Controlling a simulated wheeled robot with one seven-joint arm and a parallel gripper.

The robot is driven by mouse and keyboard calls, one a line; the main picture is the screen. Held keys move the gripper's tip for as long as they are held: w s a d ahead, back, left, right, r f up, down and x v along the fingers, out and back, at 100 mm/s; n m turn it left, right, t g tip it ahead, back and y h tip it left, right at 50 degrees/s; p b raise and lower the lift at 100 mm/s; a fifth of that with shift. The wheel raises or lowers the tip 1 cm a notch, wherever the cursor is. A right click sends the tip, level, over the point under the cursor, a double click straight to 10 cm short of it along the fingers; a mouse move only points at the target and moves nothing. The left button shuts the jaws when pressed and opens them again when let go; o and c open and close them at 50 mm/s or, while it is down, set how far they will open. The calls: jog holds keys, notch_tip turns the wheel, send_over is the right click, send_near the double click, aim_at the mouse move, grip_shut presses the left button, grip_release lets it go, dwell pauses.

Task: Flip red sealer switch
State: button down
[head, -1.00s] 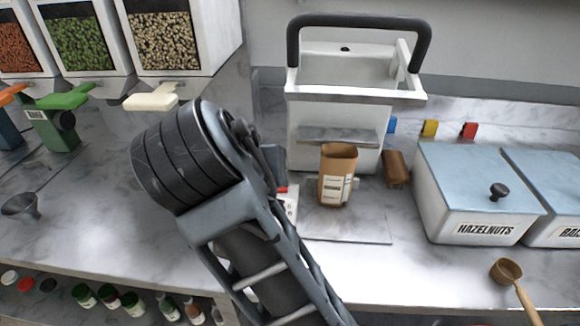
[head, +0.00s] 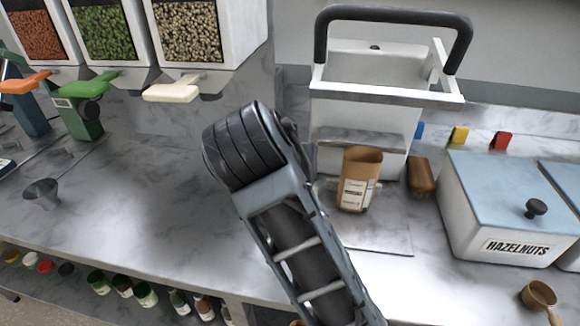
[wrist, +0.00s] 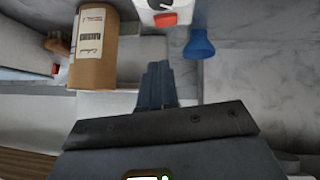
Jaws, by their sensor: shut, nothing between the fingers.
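The white sealer (head: 365,135) with a black arched handle stands at the back centre of the counter in the head view. In the wrist view the red switch (wrist: 166,19) sits on a small white box (wrist: 150,4) at the top edge, partly cut off. My gripper (wrist: 157,68) is shut and empty, its fingertips pointing toward the red switch with a gap between them in the picture. In the head view my arm hides the gripper and the switch box. A brown kraft bag (head: 358,180) stands in front of the sealer; it also shows in the wrist view (wrist: 94,45).
A blue funnel-like object (wrist: 199,45) lies right of my fingertips in the wrist view. Dispensers (head: 205,30) stand at the left back.

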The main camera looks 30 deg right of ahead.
jog(key=x, duration=0.3)
jog(key=shift+w+d+f, duration=0.15)
jog(key=shift+d+f, duration=0.05)
notch_tip(320, 180, down, 2)
jog(key=shift+d+f, duration=0.15)
jog(key=shift+f, duration=0.05)
jog(key=shift+d+f+p, duration=0.1)
jog(key=shift+f+p, duration=0.2)
jog(key=shift+f, duration=0.55)
